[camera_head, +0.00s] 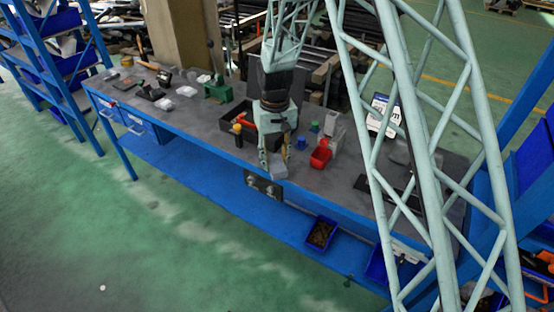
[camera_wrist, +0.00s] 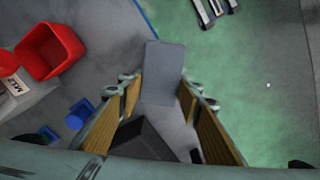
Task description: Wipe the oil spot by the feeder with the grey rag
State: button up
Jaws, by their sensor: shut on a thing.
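My gripper (camera_head: 275,153) points down over the front edge of the long bench. It is shut on the grey rag (camera_head: 277,169), which looks like a flat grey piece between the fingertips. In the wrist view the rag (camera_wrist: 164,68) sticks out past the two wooden-faced fingers (camera_wrist: 161,98) and covers part of the bench's blue edge. The pale grey machine beside the red bin may be the feeder (camera_head: 334,127); it is partly behind the bin. I cannot make out an oil spot in either view; the gripper and rag hide part of the bench top.
A red bin (camera_head: 320,154) stands close right of my gripper; it shows at upper left in the wrist view (camera_wrist: 49,50). Blue items (camera_wrist: 78,114) lie near it. A yellow-topped thing (camera_head: 237,129) stands to the left. The bench top (camera_head: 205,113) has free room further left.

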dwell(0.4)
jog(key=shift+r+p, duration=1.35)
jog(key=shift+r, duration=1.65)
jog(key=shift+r, duration=0.1)
jog(key=shift+r+p, duration=0.65)
jog(key=shift+r, duration=0.75)
